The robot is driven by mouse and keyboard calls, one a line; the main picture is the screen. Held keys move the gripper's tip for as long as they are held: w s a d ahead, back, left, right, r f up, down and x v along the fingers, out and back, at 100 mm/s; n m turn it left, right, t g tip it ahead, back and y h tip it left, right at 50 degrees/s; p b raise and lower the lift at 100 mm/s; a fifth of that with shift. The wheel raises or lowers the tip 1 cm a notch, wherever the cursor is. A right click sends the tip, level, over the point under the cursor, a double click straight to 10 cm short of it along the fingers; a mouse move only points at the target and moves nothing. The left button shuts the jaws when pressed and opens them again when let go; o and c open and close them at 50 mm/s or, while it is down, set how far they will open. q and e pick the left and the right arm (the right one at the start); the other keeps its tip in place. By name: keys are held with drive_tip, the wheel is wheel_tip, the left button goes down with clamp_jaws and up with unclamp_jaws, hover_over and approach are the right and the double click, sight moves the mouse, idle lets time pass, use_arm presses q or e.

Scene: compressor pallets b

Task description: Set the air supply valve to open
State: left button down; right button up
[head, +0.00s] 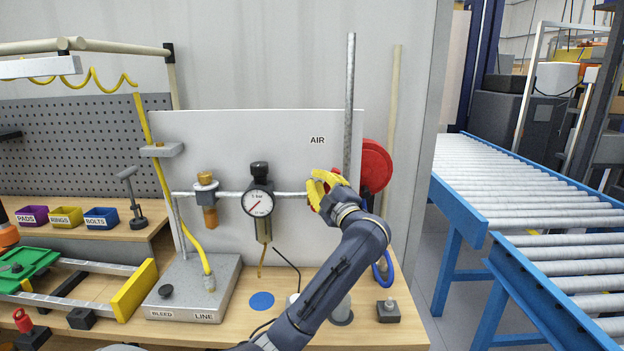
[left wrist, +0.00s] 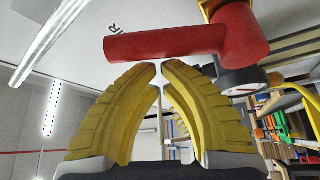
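The air supply valve shows in the left wrist view as a red lever (left wrist: 160,43) joined to a thick red hub (left wrist: 243,35). The lever lies across the picture just beyond my fingertips; I cannot tell whether they touch it. In the head view the valve is mostly hidden behind my left gripper (head: 322,186), at the right end of the pipe under the AIR label (head: 317,140). My left gripper's yellow fingers (left wrist: 160,66) have their tips almost together, with nothing between them. The right gripper is out of view.
A pressure gauge (head: 258,203) and brass fitting (head: 206,190) sit on the pipe, left of my gripper. A vertical grey pipe (head: 349,100) and a red disc (head: 376,166) stand close at its right. The BLEED/LINE block (head: 190,285) is at the lower left.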

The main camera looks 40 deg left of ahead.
use_arm(q)
drive_tip(key=shift+w+d+f+m+t, duration=0.15)
drive_tip(key=shift+w+d+m+t, duration=0.35)
drive_tip(key=shift+m, duration=0.4)
drive_tip(key=w+d+f+m+t+h, duration=0.3)
drive_tip(key=m+t, duration=0.7)
drive_tip(key=m, duration=0.7)
drive_tip(key=shift+w+d+f, duration=0.55)
drive_tip(key=shift+d+f, duration=0.05)
drive_tip(key=shift+f, duration=0.2)
drive_tip(key=shift+m, duration=0.3)
